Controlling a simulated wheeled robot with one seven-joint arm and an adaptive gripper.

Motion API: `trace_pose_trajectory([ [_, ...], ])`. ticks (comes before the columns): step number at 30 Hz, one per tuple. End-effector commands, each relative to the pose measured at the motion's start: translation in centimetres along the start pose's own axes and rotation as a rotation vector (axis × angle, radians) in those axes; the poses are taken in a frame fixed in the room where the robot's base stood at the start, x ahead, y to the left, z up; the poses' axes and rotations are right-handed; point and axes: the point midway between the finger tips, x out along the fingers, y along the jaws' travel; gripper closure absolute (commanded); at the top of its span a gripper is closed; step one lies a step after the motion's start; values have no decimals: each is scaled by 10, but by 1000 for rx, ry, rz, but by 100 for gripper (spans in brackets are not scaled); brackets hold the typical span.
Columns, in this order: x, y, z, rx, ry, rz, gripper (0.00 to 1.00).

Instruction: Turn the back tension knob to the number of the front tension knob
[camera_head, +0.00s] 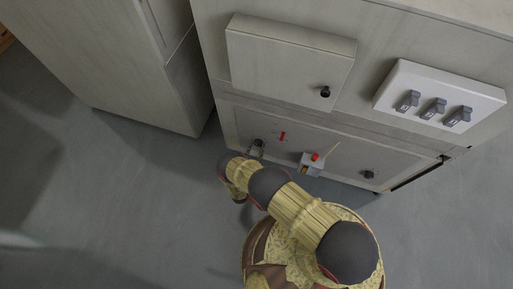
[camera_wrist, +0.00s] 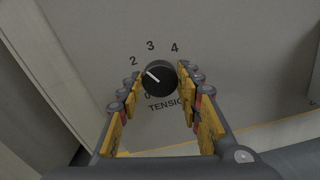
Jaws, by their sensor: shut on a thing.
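In the wrist view a round black knob (camera_wrist: 160,77) sits on a grey panel marked TENSION. The numbers 2, 3 and 4 show around it, with a 0 low on the left. Its white pointer line slants up and left, roughly toward the 2. My gripper (camera_wrist: 164,84) is shut on this knob, with a finger on either side; the left finger hides part of the dial. In the head view my gripper (camera_head: 256,150) is at the left end of the lower panel. Another dark knob (camera_head: 369,174) is at that panel's right end; its number is too small to read.
Between the knobs are a small box with a red top (camera_head: 313,163) and a red piece (camera_head: 282,136). Above are a cabinet door (camera_head: 285,62) with a black knob and a white switch panel (camera_head: 405,78). A tall cabinet (camera_head: 125,60) stands left. Floor is clear.

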Motion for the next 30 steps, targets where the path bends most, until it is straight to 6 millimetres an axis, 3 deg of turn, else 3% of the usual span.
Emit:
trace_pose_trajectory([
  [30,0,-4,-2,963,0,0,90],
])
